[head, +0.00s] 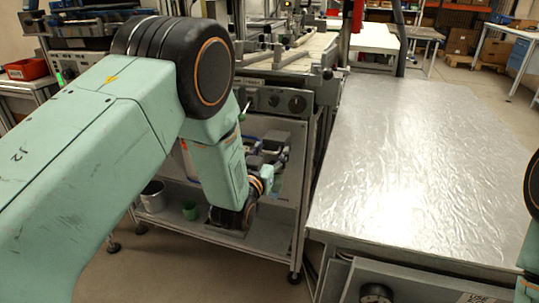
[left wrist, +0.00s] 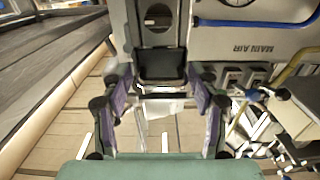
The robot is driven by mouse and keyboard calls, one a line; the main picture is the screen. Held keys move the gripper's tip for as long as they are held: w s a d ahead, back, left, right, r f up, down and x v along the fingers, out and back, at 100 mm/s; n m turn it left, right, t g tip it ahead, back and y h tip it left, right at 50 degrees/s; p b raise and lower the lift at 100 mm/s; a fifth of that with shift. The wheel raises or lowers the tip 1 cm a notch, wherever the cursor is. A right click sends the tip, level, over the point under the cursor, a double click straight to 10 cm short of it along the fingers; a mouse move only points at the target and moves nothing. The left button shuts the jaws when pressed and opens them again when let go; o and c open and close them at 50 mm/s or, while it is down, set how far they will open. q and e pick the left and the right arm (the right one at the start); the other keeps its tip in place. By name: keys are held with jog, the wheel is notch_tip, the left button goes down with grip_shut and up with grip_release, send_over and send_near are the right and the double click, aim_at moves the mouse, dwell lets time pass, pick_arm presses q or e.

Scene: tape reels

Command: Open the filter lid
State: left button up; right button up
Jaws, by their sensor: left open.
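My left gripper (head: 270,157) reaches in under the machine's control panel in the head view, where it is small and partly mixed with fittings behind it. In the left wrist view the left gripper (left wrist: 160,88) has its two purple-padded fingers apart. A dark block with a pale lower rim (left wrist: 162,65) shows between and just beyond them, in a grey upright housing (left wrist: 121,28). I cannot tell for sure whether this block is the filter lid. No contact with the fingers is clear. My right gripper is out of view.
A grey panel marked MAIN AIR (left wrist: 250,40) stands right of the housing, with a blue-handled valve (left wrist: 254,95) and a yellow hose nearby. A lower shelf (head: 262,238) holds a white bucket (head: 153,196) and a green cup (head: 190,211). A bare silver-topped table (head: 425,165) stands right.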

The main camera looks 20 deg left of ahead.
pick_arm(q)
jog(key=shift+d, duration=0.1)
grip_shut()
dwell(0.6)
